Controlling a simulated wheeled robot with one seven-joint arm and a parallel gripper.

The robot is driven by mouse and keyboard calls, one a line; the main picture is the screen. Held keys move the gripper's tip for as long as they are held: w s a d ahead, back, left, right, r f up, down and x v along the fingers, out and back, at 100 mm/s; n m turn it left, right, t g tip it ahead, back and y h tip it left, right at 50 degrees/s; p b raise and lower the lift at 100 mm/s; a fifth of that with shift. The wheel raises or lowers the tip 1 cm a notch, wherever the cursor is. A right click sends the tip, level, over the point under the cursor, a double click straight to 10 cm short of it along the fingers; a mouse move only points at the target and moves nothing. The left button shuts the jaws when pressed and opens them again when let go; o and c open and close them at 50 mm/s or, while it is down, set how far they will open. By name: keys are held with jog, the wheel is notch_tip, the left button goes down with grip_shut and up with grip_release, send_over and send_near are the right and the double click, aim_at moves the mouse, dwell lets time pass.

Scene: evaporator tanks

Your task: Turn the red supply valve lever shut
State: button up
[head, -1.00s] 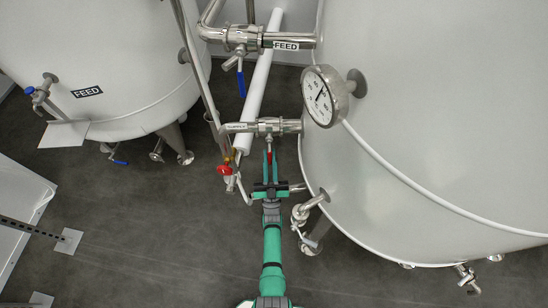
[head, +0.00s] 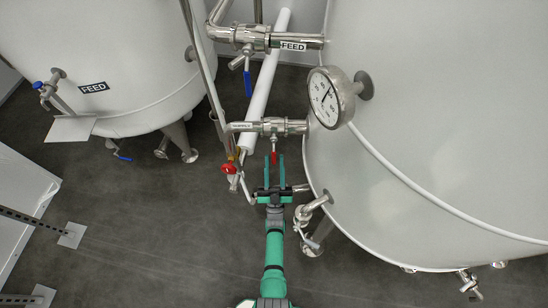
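The red supply valve lever (head: 274,158) hangs down from a steel valve on the short pipe at the left side of the large right tank. My gripper (head: 274,160) is green and points up the picture at the lever. Its two fingers are apart, with the lever's lower end showing in the gap between the fingertips. I cannot tell whether either finger touches the lever.
A blue-handled FEED valve (head: 247,80) is above. A round gauge (head: 331,97) juts from the right tank (head: 440,120). A red round knob (head: 228,168) and thin pipes stand just left of my gripper. Open grey floor (head: 150,230) lies at lower left.

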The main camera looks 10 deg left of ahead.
jog(key=v, duration=0.8)
jog(key=shift+f, duration=0.15)
jog(key=shift+s, duration=0.15)
jog(key=s+d+r+m+g+h, duration=0.1)
jog(key=s+g+h, duration=0.15)
jog(key=s, duration=0.55)
jog(key=s+d+r+m+g+h, duration=0.1)
jog(key=s+d+g, duration=0.15)
jog(key=s, duration=0.65)
jog(key=s+d+r+g, duration=0.1)
jog(key=s+r+g, duration=0.2)
jog(key=s+r, duration=0.3)
jog(key=s+d+r+g+h, duration=0.1)
jog(key=s+r+g, duration=0.2)
jog(key=s+r, duration=0.3)
notch_tip(320, 180, up, 5)
jog(key=shift+s+d+f, duration=0.2)
jog(key=shift+s+d, duration=0.05)
jog(key=shift+d, duration=0.1)
